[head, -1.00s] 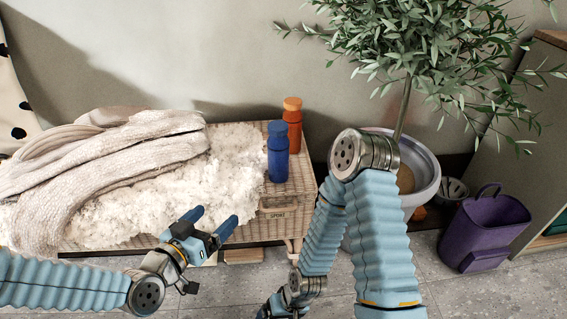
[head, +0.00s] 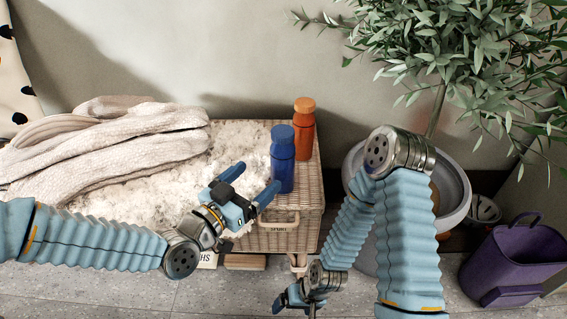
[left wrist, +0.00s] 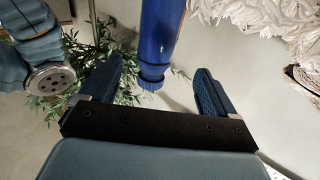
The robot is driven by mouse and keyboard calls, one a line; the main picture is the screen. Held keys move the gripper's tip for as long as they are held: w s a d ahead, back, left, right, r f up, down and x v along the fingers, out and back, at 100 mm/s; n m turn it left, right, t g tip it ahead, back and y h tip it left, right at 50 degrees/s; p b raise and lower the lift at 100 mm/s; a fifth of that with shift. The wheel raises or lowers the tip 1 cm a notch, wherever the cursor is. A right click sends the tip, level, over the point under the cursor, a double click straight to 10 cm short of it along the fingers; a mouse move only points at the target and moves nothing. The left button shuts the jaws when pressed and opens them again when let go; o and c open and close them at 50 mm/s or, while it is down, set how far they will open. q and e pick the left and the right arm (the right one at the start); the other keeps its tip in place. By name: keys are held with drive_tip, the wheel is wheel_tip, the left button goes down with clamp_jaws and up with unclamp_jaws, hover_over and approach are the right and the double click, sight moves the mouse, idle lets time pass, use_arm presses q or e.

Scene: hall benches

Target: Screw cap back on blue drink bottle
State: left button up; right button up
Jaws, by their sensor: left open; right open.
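The blue drink bottle (head: 283,173) stands upright at the right end of the wicker bench. A blue cap (head: 282,133) sits on its top; I cannot tell how tightly. My left gripper (head: 257,177) is open and empty, just in front and left of the bottle. In the left wrist view the bottle (left wrist: 161,35) appears upside down, its cap end (left wrist: 152,76) between the lines of the open fingers, apparently beyond the fingertips. My right gripper (head: 294,297) is low in front of the bench, open and partly hidden by its own arm.
An orange bottle (head: 304,134) stands close behind and right of the blue one. A knitted blanket (head: 120,145) and white fluffy fleece (head: 150,184) cover the bench's left part. A potted plant (head: 458,190) and a purple bin (head: 512,262) stand right.

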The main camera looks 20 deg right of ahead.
sight(273, 163)
use_arm(q)
drive_tip(key=x, duration=0.6)
drive_tip(key=shift+d, duration=0.15)
drive_tip(key=shift+w, duration=0.1)
drive_tip(key=x, duration=0.5)
drive_tip(key=shift+s+d, duration=0.2)
drive_tip(key=shift+d, duration=0.1)
drive_tip(key=c, duration=1.1)
